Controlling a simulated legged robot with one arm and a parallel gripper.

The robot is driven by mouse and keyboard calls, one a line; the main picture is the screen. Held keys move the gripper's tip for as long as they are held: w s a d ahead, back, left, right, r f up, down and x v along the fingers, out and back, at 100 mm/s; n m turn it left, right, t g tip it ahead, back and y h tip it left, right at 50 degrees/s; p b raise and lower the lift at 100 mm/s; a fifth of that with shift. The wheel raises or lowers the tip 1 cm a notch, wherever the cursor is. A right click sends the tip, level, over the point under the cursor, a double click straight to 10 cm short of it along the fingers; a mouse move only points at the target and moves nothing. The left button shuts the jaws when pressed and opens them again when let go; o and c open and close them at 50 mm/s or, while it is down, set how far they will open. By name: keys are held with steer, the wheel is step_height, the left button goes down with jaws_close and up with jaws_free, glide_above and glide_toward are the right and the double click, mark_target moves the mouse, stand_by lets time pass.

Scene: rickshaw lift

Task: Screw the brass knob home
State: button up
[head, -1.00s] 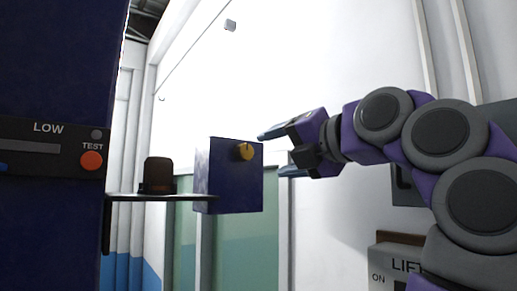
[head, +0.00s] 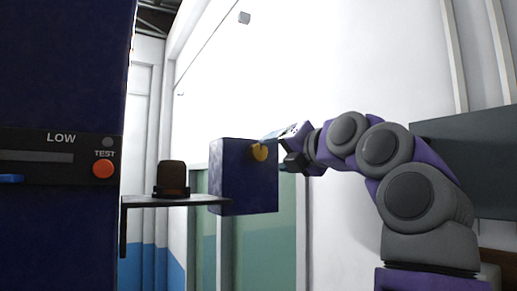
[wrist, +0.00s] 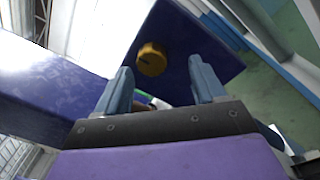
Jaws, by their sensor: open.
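The brass knob (head: 259,152) sits on the face of a dark blue box (head: 243,190), near its top edge, in the head view. In the wrist view the knob (wrist: 151,59) shows as a round brass piece on the blue panel, beyond and between my two blue fingers. My gripper (wrist: 160,80) is open and empty, its fingers spread apart.
A shelf (head: 150,202) left of the box holds a dark brown cylinder (head: 172,177). A tall dark panel with an orange TEST button (head: 103,168) stands at the left. A white wall (head: 340,80) is behind my arm.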

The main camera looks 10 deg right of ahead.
mark_target(261, 154)
steer(key=w+a, duration=0.1)
steer(key=a, duration=0.1)
steer(key=w+a+p, duration=0.1)
steer(key=w+a, duration=0.2)
steer(key=shift+a+r, duration=0.15)
steer(key=shift+a, duration=0.15)
steer(key=shift+d, duration=0.3)
steer(key=shift+w+d, duration=0.2)
steer(key=shift+d, duration=0.85)
steer(key=c, duration=0.4)
steer(key=shift+w+d, duration=0.1)
steer(key=shift+c, duration=0.9)
steer(key=shift+a, duration=0.35)
steer(key=c, duration=0.5)
steer(key=shift+o, duration=0.2)
steer(key=shift+d, duration=0.1)
